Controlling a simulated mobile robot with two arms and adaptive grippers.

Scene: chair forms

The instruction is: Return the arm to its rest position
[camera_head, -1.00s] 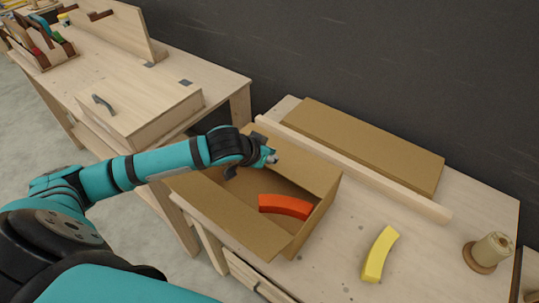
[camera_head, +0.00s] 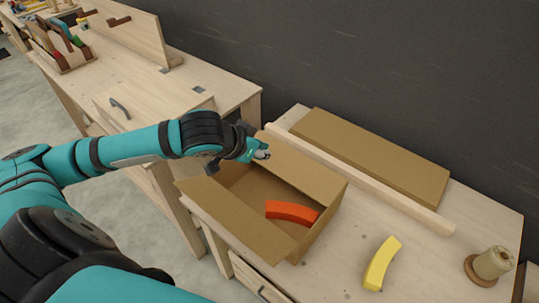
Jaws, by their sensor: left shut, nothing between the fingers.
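My left arm comes in from the left, teal and black. Its gripper (camera_head: 262,155) is shut and empty, above the back left part of an open cardboard box (camera_head: 254,233). An orange-red curved piece (camera_head: 292,213) lies inside the box, apart from the gripper. A yellow curved piece (camera_head: 382,263) lies on the table to the right of the box. My right gripper is not in view.
The box stands on a light wood table (camera_head: 340,277). A flat brown box (camera_head: 375,155) lies behind a wooden rail (camera_head: 350,175). A spool (camera_head: 491,264) stands at the right. A bench with a tool rack (camera_head: 62,50) is at the upper left.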

